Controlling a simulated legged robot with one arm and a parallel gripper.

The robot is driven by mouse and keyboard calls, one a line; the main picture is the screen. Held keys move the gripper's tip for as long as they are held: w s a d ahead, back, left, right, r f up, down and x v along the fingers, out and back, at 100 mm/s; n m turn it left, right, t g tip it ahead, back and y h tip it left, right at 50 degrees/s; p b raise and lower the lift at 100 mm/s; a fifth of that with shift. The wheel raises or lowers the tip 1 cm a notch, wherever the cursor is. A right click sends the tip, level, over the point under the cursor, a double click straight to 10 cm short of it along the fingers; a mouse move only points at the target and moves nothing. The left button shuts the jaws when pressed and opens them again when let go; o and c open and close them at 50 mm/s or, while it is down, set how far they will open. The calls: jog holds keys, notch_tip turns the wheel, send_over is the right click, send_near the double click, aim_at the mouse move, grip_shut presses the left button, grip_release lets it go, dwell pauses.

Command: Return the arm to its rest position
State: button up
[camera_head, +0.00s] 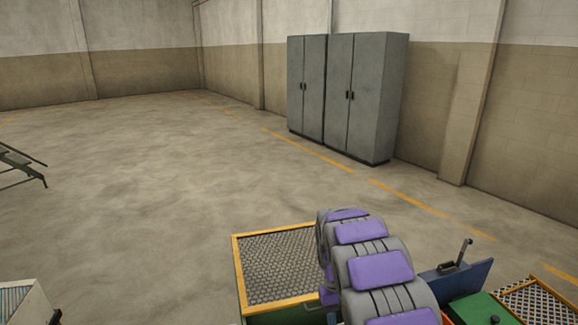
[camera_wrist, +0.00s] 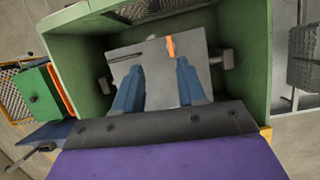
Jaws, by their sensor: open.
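My arm (camera_head: 378,268), with grey segments and purple pads, rises from the bottom of the head view, right of centre. Its gripper end is not clear there. In the wrist view my gripper (camera_wrist: 158,66) shows two blue fingers, spread apart with nothing between them. They point over a grey plate (camera_wrist: 152,62) inside a green-walled housing (camera_wrist: 75,62). An orange strip (camera_wrist: 171,47) shows at the plate's far edge; I cannot tell what it is.
A yellow-edged mesh platform (camera_head: 278,263) lies beside my arm. A blue panel with a lever (camera_head: 460,275) and a green box (camera_head: 482,309) stand right. Grey cabinets (camera_head: 350,95) line the wall. The floor (camera_head: 150,180) is mostly clear.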

jog(key=s+d+r+m+t+b, duration=0.1)
jog(key=s+r, duration=0.4)
jog(key=s, duration=0.3)
jog(key=s+d+r+m+b, duration=0.1)
jog(key=s+r, duration=0.4)
jog(key=s, duration=0.4)
jog(key=s+a+f+t+y+b, duration=0.1)
jog(key=s+f+b, duration=0.1)
jog(key=s, duration=1.6)
jog(key=shift+s+a, duration=0.4)
jog(key=shift+c, duration=0.2)
